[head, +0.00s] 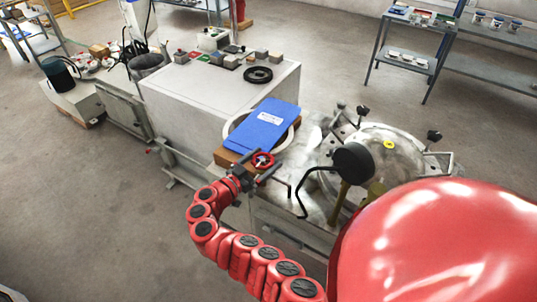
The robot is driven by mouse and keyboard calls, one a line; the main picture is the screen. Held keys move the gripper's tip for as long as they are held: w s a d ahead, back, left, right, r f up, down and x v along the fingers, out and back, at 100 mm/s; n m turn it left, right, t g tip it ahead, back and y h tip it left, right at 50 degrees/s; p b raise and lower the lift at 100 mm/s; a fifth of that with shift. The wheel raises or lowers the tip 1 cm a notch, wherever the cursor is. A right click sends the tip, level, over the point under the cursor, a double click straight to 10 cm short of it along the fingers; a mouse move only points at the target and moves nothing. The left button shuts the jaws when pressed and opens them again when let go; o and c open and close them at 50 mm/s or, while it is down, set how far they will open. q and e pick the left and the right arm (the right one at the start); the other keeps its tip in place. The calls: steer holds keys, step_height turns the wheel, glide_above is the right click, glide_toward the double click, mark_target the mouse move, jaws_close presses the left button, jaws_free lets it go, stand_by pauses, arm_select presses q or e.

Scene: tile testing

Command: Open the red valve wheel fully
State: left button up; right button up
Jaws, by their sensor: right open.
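The red valve wheel (263,159) is small and round with a pale centre. It sits at the front edge of the bench machine, below a blue folder. My right gripper (259,168) is right at the wheel, with its dark fingers open and spread near the wheel's lower side. The fingers overlap the wheel in the picture, and I cannot tell whether they touch it. The valve body under the wheel is mostly hidden by the gripper. My left gripper is not in view.
The blue folder (264,124) lies just behind the wheel. A round metal vessel (390,160) with clamp knobs and a dark bent handle stands close on the right. A large white cabinet (195,95) stands behind. Open floor lies to the left.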

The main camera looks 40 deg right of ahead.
steer(key=shift+w+d+f, duration=0.1)
steer(key=shift+w+d, duration=0.05)
steer(key=shift+d, duration=0.4)
steer(key=shift+w+d, duration=0.1)
steer(key=shift+d, duration=0.45)
steer(key=c, duration=1)
